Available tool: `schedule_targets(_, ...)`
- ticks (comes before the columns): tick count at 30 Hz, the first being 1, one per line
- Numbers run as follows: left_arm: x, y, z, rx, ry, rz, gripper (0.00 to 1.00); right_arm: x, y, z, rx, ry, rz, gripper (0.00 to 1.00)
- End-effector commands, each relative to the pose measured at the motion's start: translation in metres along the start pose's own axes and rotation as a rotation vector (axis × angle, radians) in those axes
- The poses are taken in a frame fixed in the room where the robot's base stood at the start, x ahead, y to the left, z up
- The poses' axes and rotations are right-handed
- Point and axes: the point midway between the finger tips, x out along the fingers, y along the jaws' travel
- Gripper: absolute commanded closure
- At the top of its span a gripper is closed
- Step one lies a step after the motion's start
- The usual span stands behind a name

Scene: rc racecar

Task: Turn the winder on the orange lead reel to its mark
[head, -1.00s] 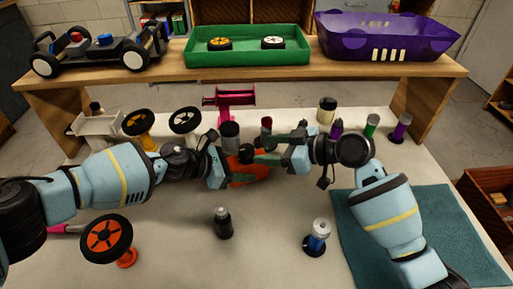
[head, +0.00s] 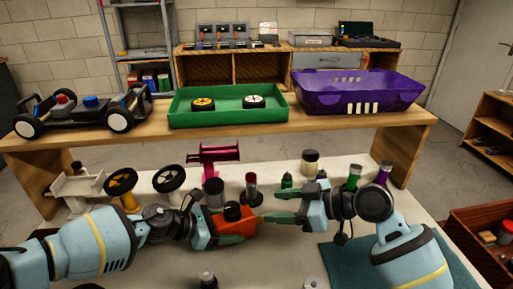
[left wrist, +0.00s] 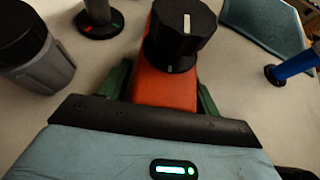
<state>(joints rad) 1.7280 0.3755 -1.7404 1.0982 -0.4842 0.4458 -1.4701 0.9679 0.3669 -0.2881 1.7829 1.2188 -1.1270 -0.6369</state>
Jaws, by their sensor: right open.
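The orange lead reel (head: 246,228) is an orange block with a black winder knob (head: 232,212) on top. My left gripper (head: 232,238) is closed around its body, with green fingers on either side. In the left wrist view the orange body (left wrist: 166,88) sits between the fingers, and the winder (left wrist: 180,32) carries a white line on its top. A small pale tick shows low on the knob's near side. I cannot tell whether the line meets a mark. My right gripper (head: 270,205) is open and empty, just right of the reel, its fingers pointing at it.
Behind the reel stand a grey-capped cylinder (head: 214,193), a red-topped post (head: 251,187) and a magenta stand (head: 212,158). Wheels on stands (head: 121,182) are to the left. A shelf holds a green tray (head: 228,119) and purple basket (head: 358,102). A teal mat (head: 345,262) lies front right.

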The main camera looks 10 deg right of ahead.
Motion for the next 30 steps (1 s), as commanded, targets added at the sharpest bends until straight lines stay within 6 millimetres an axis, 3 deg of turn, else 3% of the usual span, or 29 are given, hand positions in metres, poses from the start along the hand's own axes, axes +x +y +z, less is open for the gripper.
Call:
schedule_targets(14, -0.008, 0.001, 0.000, 0.001, 0.000, 0.001, 0.27, 0.000, 0.000, 0.000, 0.000, 0.000, 0.000, 0.41)
schedule_targets(30, -0.101, 0.001, 0.000, 0.000, 0.000, 0.002, 0.27, 0.000, 0.000, 0.000, 0.000, 0.000, 0.000, 0.41)
